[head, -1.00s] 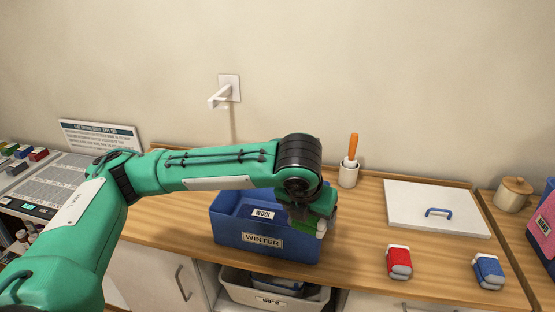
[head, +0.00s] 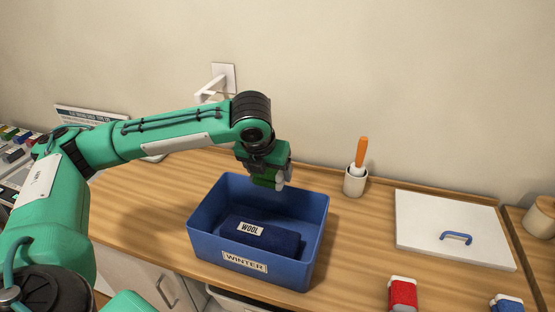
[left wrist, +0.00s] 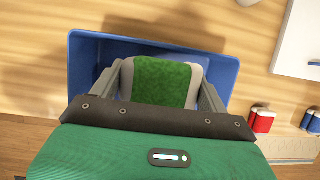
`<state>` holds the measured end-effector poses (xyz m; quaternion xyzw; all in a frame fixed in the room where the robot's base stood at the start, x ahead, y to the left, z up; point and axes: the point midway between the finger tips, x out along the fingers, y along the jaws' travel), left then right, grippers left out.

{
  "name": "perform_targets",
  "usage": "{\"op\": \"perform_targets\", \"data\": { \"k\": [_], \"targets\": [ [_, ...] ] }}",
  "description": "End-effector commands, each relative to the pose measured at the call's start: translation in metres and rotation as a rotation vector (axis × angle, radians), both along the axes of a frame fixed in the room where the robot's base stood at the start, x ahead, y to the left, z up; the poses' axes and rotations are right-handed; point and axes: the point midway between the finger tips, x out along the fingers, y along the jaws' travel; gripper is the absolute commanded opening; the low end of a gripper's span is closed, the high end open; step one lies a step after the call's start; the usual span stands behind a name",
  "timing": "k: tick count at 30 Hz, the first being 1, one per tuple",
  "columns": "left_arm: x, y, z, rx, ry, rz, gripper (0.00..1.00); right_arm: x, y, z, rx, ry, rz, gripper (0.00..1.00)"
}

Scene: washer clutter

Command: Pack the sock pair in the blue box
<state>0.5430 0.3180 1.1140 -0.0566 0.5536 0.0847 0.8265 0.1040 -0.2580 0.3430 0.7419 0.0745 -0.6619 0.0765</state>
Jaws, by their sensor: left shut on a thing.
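The blue box (head: 214,250), labelled WINTER, stands open on the wooden counter in the head view. A dark blue folded item (head: 275,236) labelled WOOL lies inside it. My left gripper (head: 268,181) is over the box's back part, pointing down. It is shut on a fuzzy green bundle, which I take to be the sock pair (left wrist: 163,80), with pale sides between the fingers in the left wrist view. The bundle is above the box rim, and the blue box (left wrist: 83,65) shows behind it. My right gripper is not in view.
A white cup (head: 355,183) with an orange-handled tool stands right of the box. A white board with a blue handle (head: 440,215) lies further right. Red (head: 402,293) and blue (head: 507,304) white-topped items sit at the front right. A white wall fixture (head: 222,80) is behind.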

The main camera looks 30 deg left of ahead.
Motion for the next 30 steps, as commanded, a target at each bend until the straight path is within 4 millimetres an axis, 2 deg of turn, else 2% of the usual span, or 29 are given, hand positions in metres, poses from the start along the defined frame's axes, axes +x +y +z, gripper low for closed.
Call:
{"op": "perform_targets", "data": {
  "k": [2,8,10,11,13,19,30],
  "targets": [
    [0.0,0.001,-0.004,0.0,-0.001,0.001,0.51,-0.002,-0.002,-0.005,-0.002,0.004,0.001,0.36],
    [0.0,0.0,-0.02,0.0,-0.002,0.001,0.51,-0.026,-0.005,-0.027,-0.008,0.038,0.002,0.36],
    [0.0,0.0,-0.027,-0.001,-0.001,0.001,0.51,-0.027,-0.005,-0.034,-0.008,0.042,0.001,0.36],
    [0.0,0.0,-0.027,-0.001,-0.002,0.001,0.51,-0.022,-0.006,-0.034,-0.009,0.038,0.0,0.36],
    [0.0,0.0,-0.03,-0.001,-0.002,0.001,0.51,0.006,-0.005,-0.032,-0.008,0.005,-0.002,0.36],
    [0.0,0.0,-0.042,0.0,-0.002,0.0,0.51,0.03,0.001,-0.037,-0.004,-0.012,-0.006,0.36],
    [-0.001,0.0,-0.079,0.001,0.002,0.0,0.51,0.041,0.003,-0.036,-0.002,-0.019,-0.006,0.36]
  ]
}}
